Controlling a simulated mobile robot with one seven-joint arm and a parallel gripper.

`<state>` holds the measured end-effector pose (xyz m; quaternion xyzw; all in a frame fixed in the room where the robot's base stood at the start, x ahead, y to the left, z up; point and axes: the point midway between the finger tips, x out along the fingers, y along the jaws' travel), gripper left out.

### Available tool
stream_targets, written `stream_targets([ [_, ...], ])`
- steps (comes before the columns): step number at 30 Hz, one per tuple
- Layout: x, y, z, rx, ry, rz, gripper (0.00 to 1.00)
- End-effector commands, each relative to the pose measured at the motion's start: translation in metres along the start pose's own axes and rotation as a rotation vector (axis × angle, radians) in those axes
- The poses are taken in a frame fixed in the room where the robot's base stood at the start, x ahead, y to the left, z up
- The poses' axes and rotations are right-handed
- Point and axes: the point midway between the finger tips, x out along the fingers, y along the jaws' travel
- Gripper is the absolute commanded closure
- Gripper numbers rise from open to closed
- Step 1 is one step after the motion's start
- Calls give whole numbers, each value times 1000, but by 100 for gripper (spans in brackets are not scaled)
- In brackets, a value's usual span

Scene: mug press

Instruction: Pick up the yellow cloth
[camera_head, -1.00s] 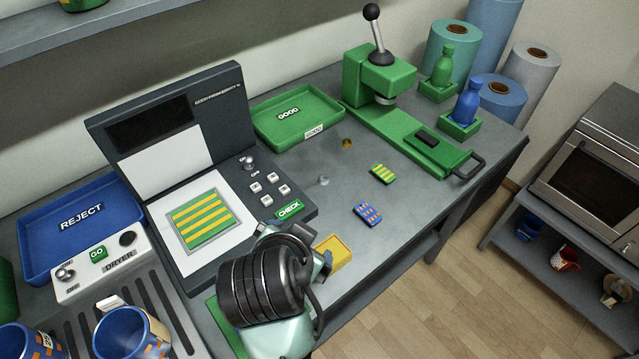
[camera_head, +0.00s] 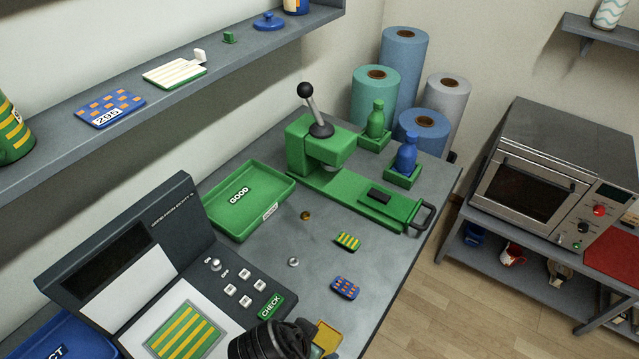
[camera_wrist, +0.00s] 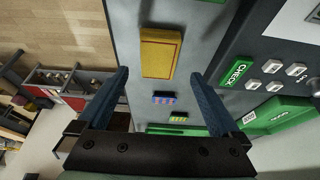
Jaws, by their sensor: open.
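The yellow cloth (camera_head: 326,338) is a small folded-looking rectangle on the grey bench near its front edge, partly hidden by my arm in the head view. In the wrist view the cloth (camera_wrist: 160,53) lies flat, with a darker border, centred between and beyond my fingers. My gripper (camera_wrist: 160,76) is open, its two blue fingers wide apart with nothing between them. The cloth looks apart from both fingers; the height above it is hard to tell. The fingertips are not clear in the head view.
A blue patterned piece (camera_head: 345,288) and a green-yellow striped piece (camera_head: 348,241) lie beyond the cloth. The grey checking machine (camera_head: 150,270) is to the left. A green tray (camera_head: 285,197) and green lever press (camera_head: 318,165) stand farther back.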

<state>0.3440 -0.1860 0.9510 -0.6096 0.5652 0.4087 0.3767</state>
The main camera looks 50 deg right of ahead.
Motion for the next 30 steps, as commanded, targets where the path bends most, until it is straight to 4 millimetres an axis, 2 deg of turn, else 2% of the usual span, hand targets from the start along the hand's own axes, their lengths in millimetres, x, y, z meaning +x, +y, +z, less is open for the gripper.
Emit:
stream_targets([
  [5,12,2,0,0,-1,3,0],
  [12,46,4,1,0,-1,1,0],
  [15,54,4,2,-1,-1,0,0],
  [23,56,4,1,0,0,-2,0],
  [30,56,4,1,-1,0,-2,41],
])
